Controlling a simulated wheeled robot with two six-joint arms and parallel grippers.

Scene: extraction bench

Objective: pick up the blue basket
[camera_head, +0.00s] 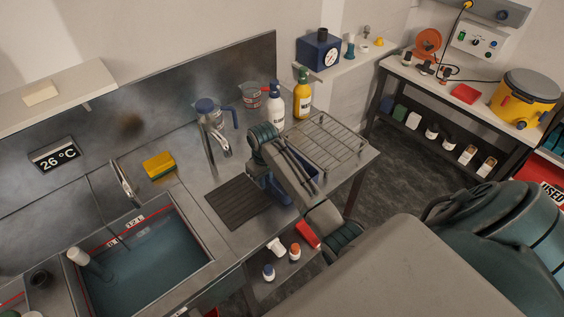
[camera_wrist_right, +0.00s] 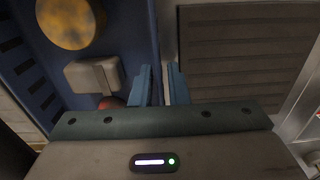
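The blue basket (camera_head: 312,178) stands on the steel counter, mostly hidden behind my right arm in the head view. In the right wrist view the basket (camera_wrist_right: 144,28) fills the left side, and a round yellow thing, a grey block and a red thing show in it. My right gripper (camera_wrist_right: 162,84) is at the basket's side wall, with its two blue fingers apart. The wall's edge runs down toward the gap between them; contact cannot be told. My left gripper does not show.
A dark ribbed mat (camera_head: 238,203) lies left of the basket and a wire rack (camera_head: 326,143) behind it. White (camera_head: 275,108) and yellow (camera_head: 302,97) bottles stand at the back. A water-filled sink (camera_head: 150,262) and tap (camera_head: 220,140) are to the left.

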